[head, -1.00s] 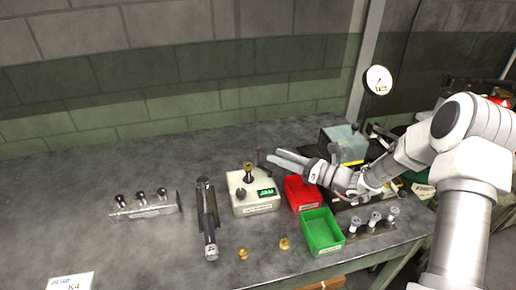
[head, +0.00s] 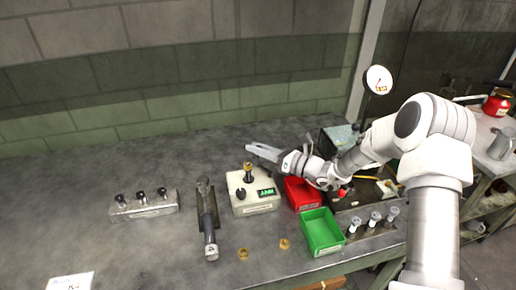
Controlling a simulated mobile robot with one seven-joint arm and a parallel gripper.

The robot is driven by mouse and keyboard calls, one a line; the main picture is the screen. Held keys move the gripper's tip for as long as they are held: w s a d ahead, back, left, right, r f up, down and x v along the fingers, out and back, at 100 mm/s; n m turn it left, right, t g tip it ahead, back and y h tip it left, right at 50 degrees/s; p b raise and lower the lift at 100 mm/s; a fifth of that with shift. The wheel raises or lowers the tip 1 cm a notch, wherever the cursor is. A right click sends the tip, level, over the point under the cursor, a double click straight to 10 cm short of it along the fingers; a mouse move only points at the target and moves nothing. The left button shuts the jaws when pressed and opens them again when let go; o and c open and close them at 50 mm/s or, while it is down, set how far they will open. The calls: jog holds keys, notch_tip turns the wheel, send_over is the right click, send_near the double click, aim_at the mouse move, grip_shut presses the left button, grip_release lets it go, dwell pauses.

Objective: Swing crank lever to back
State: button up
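My gripper (head: 249,149) points left above the back of the bench, just behind the white box with a green display (head: 252,204). Its two fingers lie close together, and I cannot tell whether they are open or shut on something. No crank lever shows clearly. The thin dark lever behind the white box is no longer visible, and the gripper covers that area. A red knob (head: 343,192) shows under my arm, by the dark machine plate (head: 362,203) at the right; I cannot tell whether it belongs to the crank lever. My arm hides much of that machine.
A red bin (head: 300,196) and a green bin (head: 322,232) stand in front of my arm. The bench's back left is clear.

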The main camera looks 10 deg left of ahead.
grip_shut()
jog(key=shift+w+d+m+t+h+b, duration=0.25)
jog(key=shift+m+t+h, duration=0.4)
jog(key=shift+t, duration=0.35)
jog(key=shift+w+d+m+t+h+b, duration=0.1)
jog(key=shift+w+m+t+h+b, duration=0.1)
jog(key=shift+m+t+h, duration=0.5)
jog(key=shift+w+d+m+t+h+b, duration=0.15)
jog(key=shift+w+d+m+t+h, duration=0.15)
jog(key=shift+m+t, duration=0.75)
jog(key=shift+n+t, duration=0.25)
jog(key=shift+n, duration=0.05)
jog(key=o, duration=0.5)
grip_release()
jog(key=shift+o, duration=0.2)
jog(key=shift+s, duration=0.1)
